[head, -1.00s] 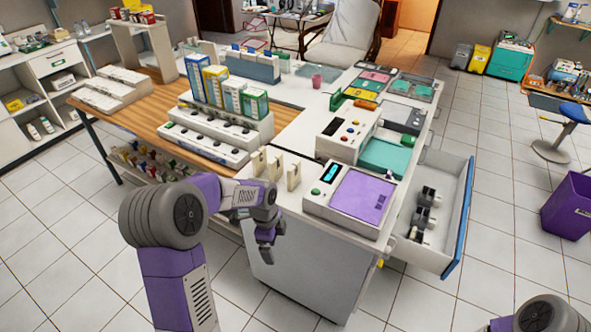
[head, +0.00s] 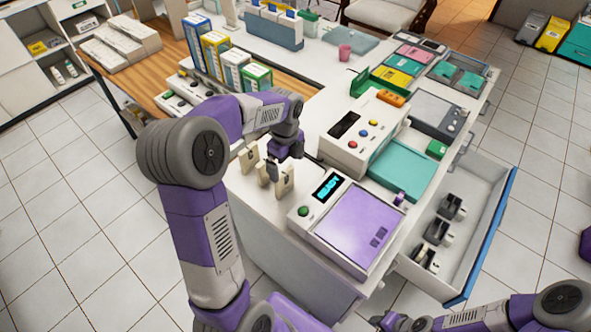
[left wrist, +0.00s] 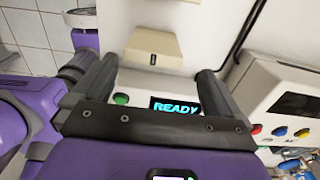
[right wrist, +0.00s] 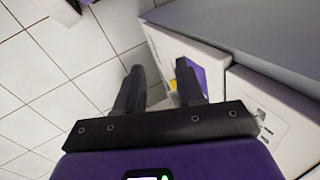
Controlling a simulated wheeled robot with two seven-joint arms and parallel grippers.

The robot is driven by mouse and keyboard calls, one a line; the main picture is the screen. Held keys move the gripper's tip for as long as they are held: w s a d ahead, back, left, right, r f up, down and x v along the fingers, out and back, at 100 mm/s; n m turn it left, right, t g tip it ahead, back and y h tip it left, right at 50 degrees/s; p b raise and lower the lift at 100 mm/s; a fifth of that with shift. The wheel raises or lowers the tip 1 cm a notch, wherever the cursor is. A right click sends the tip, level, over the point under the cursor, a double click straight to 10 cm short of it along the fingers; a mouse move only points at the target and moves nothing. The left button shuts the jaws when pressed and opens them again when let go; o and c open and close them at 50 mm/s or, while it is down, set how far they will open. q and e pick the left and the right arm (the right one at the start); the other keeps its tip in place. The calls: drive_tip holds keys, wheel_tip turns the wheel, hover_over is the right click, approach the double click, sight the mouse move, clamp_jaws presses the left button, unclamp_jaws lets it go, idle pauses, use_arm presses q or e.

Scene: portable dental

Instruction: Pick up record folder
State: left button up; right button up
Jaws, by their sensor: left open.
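Several small beige upright holders stand in a row on the white counter in the head view, one at the front (head: 285,181) and one at the back (head: 248,157). I cannot tell for sure which item is the record folder; these are nearest my left gripper. My left gripper (head: 284,160) is open and empty above the row. In the left wrist view a beige piece (left wrist: 152,50) shows beyond and between its spread fingers, not held. My right gripper (right wrist: 157,85) is open and empty, low at the right, beside a white panel.
A purple-topped device (head: 352,222) with a READY display stands close right of the holders. Another device with coloured buttons (head: 358,135) is behind it. An open drawer (head: 489,232) juts out on the right. Tall coloured binders (head: 235,68) stand behind my left arm.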

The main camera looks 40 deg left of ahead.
sight(284, 179)
use_arm(q)
drive_tip(key=f, duration=0.2)
drive_tip(key=f+b, duration=0.1)
drive_tip(key=f, duration=0.1)
drive_tip(key=s+f, duration=0.1)
drive_tip(key=f, duration=0.1)
drive_tip(key=shift+a+f+b, duration=0.2)
drive_tip(key=shift+f+b, duration=0.1)
drive_tip(key=shift+b, duration=0.1)
drive_tip(key=shift+f, duration=0.4)
drive_tip(key=shift+w, duration=0.1)
drive_tip(key=c, duration=1)
drive_tip(key=shift+o, duration=0.2)
drive_tip(key=shift+r, duration=0.15)
